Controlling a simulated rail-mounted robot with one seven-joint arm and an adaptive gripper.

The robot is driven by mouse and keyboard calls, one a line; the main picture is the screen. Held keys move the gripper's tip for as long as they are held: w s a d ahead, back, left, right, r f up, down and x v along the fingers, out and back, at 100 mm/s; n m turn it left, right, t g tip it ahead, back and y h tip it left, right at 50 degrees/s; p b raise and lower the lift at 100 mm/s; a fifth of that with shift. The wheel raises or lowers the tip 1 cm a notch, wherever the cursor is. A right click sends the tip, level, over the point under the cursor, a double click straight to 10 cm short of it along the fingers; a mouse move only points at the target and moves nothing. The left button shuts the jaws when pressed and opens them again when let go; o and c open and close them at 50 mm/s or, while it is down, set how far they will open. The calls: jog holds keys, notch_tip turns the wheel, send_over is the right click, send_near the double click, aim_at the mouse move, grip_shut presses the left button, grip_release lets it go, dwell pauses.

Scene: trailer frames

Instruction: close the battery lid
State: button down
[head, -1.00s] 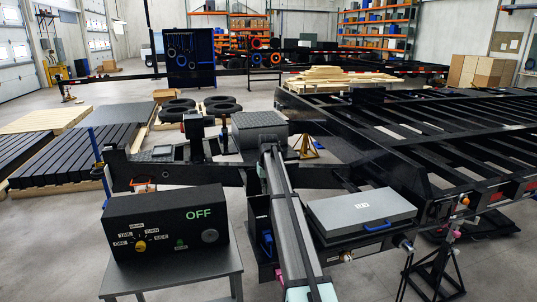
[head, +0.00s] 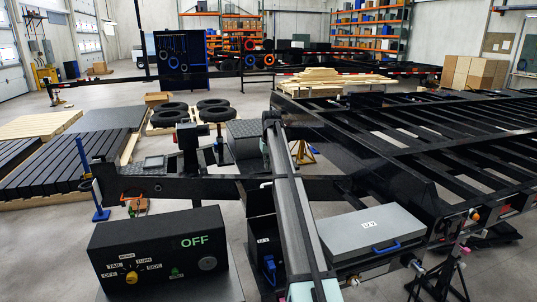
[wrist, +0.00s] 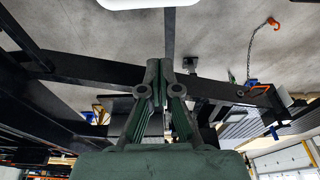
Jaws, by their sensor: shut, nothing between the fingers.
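A grey battery lid (head: 345,229) with a 12V label and a blue handle (head: 385,246) lies on a dark box at the right of my arm in the head view. It looks flat or nearly so; I cannot tell whether it is fully seated. Left of my arm stands a dark box with a partly hidden 12V marking (head: 263,239) and a blue part (head: 270,265); my arm hides much of it. My gripper (wrist: 167,72) is shut and empty in the wrist view, with its fingertips together. I cannot make out the fingertips in the head view or a lid in the wrist view.
A black control box (head: 160,250) with a yellow knob and a green OFF sign stands front left. The black trailer frame (head: 420,150) fills the right. Tyres (head: 190,112) and stacked boards lie behind. The wrist view shows frame beams, floor and an orange hook (wrist: 271,21).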

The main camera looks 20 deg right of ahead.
jog(key=s+f, duration=0.1)
jog(key=s+f+p, duration=0.1)
jog(key=f, duration=0.1)
jog(key=s+f+p, duration=0.1)
jog(key=shift+a+f, duration=0.2)
dwell(0.3)
